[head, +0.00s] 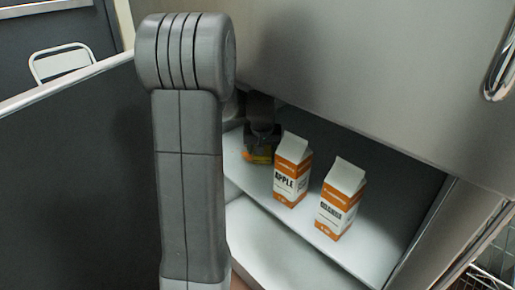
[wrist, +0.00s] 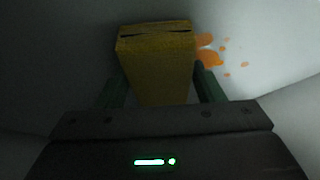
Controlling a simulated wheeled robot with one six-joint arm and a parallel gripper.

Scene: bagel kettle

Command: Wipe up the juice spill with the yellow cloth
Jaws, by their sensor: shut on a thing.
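My gripper (wrist: 157,90) is shut on the yellow cloth (wrist: 155,45), a folded block held between the two fingers in the wrist view. The juice spill (wrist: 209,57) is an orange patch with several small drops, just right of the cloth. Part of the spill may be hidden under or behind the cloth. In the head view my gripper (head: 260,148) is inside a dim compartment, with a bit of the yellow cloth (head: 258,158) low at the shelf. I cannot tell for sure whether the cloth touches the surface.
An apple juice carton (head: 292,170) stands upright on the white shelf (head: 250,181), close to the right of my gripper. A second orange and white carton (head: 341,200) stands further right. A large grey panel (head: 390,70) overhangs the compartment. A lower white ledge (head: 265,245) lies in front.

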